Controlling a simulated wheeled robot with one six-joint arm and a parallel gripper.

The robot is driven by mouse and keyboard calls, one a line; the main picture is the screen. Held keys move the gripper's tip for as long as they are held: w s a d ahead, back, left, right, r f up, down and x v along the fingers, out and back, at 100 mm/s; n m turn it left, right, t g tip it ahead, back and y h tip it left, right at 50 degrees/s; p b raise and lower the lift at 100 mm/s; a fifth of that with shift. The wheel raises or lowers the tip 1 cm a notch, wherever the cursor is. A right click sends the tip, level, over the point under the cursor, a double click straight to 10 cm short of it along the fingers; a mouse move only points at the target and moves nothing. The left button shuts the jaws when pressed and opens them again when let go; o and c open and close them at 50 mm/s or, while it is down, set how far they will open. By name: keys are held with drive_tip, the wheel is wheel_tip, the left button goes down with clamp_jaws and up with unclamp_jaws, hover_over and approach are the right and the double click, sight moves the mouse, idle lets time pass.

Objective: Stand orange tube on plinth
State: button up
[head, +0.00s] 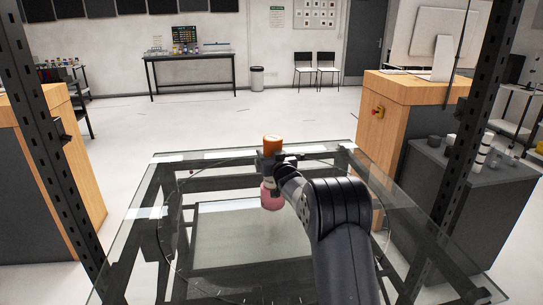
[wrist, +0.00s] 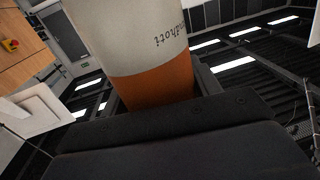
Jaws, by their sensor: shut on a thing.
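The orange tube stands roughly upright in my gripper (head: 274,162); its orange end (head: 272,143) shows above the jaws in the head view. In the wrist view the tube (wrist: 130,45) is white with dark lettering and has an orange band at the jaws, which are shut on it.
Wooden-topped cabinets stand left (head: 45,150) and right (head: 415,88). A grey side bench (head: 475,170) with small items is at the right. Dark uprights frame both sides.

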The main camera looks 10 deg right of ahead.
drive_tip(key=shift+f, duration=0.1)
drive_tip(key=o, duration=1.1)
drive_tip(key=shift+o, duration=0.2)
drive_tip(key=s+d+b, duration=0.1)
drive_tip(key=s+b, duration=0.1)
drive_tip(key=s, duration=1)
drive_tip(key=shift+d, duration=0.3)
drive_tip(key=shift+w, duration=0.15)
